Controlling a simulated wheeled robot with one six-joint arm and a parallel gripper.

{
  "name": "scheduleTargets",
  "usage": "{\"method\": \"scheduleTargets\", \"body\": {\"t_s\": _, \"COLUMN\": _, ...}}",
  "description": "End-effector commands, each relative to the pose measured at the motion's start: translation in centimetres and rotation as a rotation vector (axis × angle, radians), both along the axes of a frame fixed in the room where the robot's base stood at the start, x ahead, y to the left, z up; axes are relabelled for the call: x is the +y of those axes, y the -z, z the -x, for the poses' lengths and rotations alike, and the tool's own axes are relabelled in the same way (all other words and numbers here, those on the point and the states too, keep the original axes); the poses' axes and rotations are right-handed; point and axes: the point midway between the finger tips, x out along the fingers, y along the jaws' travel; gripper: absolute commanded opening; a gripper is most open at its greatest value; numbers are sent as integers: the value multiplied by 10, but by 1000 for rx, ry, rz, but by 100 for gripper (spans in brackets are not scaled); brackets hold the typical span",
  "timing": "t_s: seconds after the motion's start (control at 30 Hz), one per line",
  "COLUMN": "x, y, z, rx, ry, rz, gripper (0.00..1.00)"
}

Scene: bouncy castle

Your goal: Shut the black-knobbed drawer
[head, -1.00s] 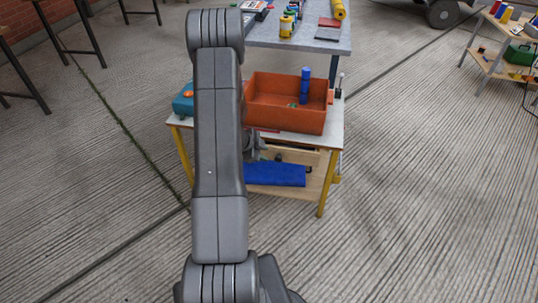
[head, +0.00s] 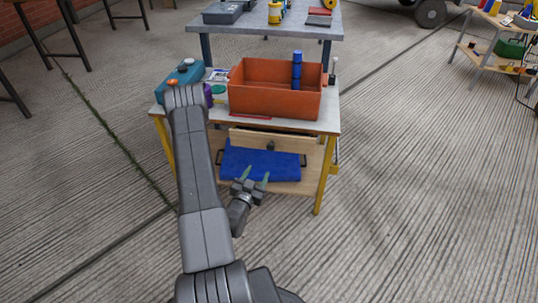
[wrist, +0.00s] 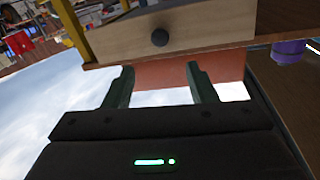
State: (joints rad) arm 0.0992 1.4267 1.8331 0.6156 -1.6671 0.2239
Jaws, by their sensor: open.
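The wooden drawer (head: 290,143) sits under the top of a small yellow-legged table, its front standing out a little below the top's edge. Its round black knob (head: 270,145) is in the middle of the front. In the wrist view the pale drawer front (wrist: 200,32) and black knob (wrist: 159,37) are close, beyond my fingertips. My gripper (head: 252,181) is open and empty, in front of and below the drawer. In the wrist view its two fingers (wrist: 158,78) are spread and touch nothing that I can make out. The drawer's inside is hidden.
An orange crate (head: 274,104) stands on the table top, with a teal box (head: 182,82) at its left. A blue handled item (head: 260,165) sits below the drawer. A grey table (head: 265,27) stands behind.

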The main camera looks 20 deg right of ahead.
Motion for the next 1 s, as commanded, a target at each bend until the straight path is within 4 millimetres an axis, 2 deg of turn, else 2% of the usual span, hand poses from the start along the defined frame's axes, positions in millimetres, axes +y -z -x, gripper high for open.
{"method": "scheduleTargets", "body": {"t_s": 0.17, "x": -13, "y": -1, "z": -14, "rx": -5, "ry": 0, "rz": 0, "gripper": 51}}
{"method": "scheduleTargets", "body": {"t_s": 0.6, "x": -71, "y": 0, "z": -82, "rx": -2, "ry": 0, "rz": 2, "gripper": 51}}
{"method": "scheduleTargets", "body": {"t_s": 0.8, "x": -85, "y": 0, "z": -99, "rx": -1, "ry": 0, "rz": 1, "gripper": 51}}
{"method": "scheduleTargets", "body": {"t_s": 1.0, "x": -89, "y": -1, "z": -104, "rx": 0, "ry": -1, "rz": 2, "gripper": 51}}
